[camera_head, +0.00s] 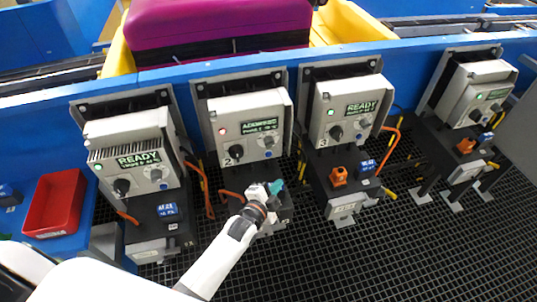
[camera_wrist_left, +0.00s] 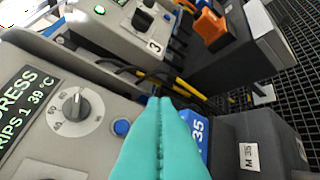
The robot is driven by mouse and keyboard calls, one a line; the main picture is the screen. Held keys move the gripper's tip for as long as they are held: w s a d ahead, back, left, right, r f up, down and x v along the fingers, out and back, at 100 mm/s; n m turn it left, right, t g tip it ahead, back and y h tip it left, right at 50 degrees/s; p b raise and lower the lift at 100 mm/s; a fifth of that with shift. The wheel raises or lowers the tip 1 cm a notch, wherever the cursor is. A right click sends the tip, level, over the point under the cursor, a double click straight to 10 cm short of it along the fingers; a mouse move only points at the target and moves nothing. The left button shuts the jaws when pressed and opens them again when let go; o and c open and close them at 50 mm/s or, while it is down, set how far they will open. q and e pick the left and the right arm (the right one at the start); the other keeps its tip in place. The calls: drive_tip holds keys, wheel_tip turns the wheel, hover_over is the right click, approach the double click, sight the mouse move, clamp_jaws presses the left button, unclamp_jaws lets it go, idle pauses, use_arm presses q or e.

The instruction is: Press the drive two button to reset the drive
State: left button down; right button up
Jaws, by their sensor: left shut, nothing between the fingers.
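The drive two box (camera_head: 240,128), marked 2, is grey and shows a red light (camera_head: 222,131) and a dark display with green text. Its round blue button (camera_wrist_left: 122,127) sits below a grey dial (camera_wrist_left: 76,105) in the left wrist view. My left gripper (camera_head: 276,187) is in front of and below this box in the head view, its teal fingers shut and empty. In the left wrist view the fingers (camera_wrist_left: 160,140) appear just right of the blue button; I cannot tell whether they touch anything. They partly cover a blue label block (camera_wrist_left: 196,130). My right gripper is out of view.
Drive three (camera_head: 348,112) stands to the right and another drive (camera_head: 137,160) to the left, both reading READY with green lights. Orange blocks (camera_head: 338,176) and cables stick out near drive three. A red bin (camera_head: 54,204) is at far left. Dark grating (camera_head: 400,255) lies in front.

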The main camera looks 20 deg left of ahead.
sight(272, 155)
use_arm(q)
drive_tip(key=w+a+b, duration=0.3)
drive_tip(key=w+a, duration=0.2)
drive_tip(key=w, duration=0.2)
drive_tip(key=shift+b, duration=0.35)
drive_tip(key=shift+w, duration=0.1)
idle(0.6)
idle(1.2)
drive_tip(key=shift+w+a, duration=0.2)
drive_tip(key=shift+w, duration=0.15)
drive_tip(key=shift+w+a, duration=0.25)
drive_tip(key=shift+w, duration=0.1)
idle(0.6)
drive_tip(key=shift+s+d, duration=0.1)
idle(0.3)
drive_tip(key=shift+s+d+p, duration=0.35)
drive_tip(key=shift+s, duration=0.25)
